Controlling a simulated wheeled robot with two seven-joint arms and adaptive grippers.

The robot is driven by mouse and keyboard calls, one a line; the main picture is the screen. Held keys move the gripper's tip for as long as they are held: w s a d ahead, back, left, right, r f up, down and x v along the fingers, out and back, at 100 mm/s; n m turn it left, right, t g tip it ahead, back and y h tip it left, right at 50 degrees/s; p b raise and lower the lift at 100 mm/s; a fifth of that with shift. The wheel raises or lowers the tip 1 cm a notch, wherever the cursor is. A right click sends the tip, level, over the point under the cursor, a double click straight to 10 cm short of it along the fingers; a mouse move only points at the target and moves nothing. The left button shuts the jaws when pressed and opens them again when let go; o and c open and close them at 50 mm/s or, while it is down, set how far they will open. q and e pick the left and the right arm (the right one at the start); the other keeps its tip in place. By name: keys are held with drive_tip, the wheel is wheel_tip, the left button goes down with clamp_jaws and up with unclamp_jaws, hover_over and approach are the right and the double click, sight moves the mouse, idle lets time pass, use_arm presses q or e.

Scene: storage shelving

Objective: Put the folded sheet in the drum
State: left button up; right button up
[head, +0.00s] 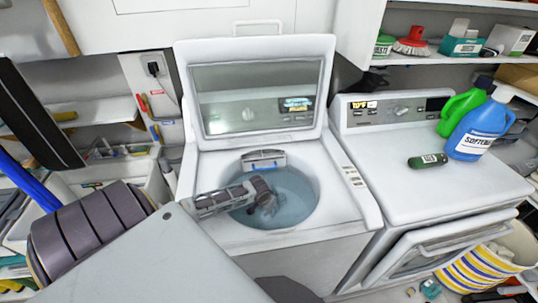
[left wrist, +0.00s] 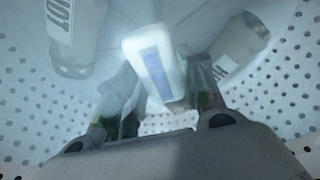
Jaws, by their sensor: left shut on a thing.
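The open drum (head: 304,207) of the top-loading washer has its lid raised, with bluish water inside. My left gripper (head: 268,201) reaches into the drum from the left. In the left wrist view, its fingers (left wrist: 160,112) close around a white block with a blue panel, which I take for the folded sheet (left wrist: 150,50). Perforated drum wall (left wrist: 285,75) surrounds them. In the head view I cannot make the sheet out clearly at the fingers. My right gripper is not in view.
The raised lid (head: 255,45) stands behind the opening. A dryer (head: 400,180) to the right bears blue and green bottles (head: 478,133) and a dark bottle (head: 427,161). Pale bottle shapes (left wrist: 240,45) show in the wrist view. A striped basket (head: 478,268) is at lower right.

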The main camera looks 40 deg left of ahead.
sight(264, 215)
use_arm(q)
drive_tip(key=shift+f, duration=0.45)
drive_tip(key=shift+f, duration=0.6)
drive_tip(key=o, duration=0.7)
drive_tip(key=shift+r, duration=0.15)
drive_tip(key=shift+r, duration=0.45)
drive_tip(key=shift+p+v, duration=0.5)
drive_tip(key=shift+v, duration=5.5)
drive_tip(key=shift+a, duration=0.15)
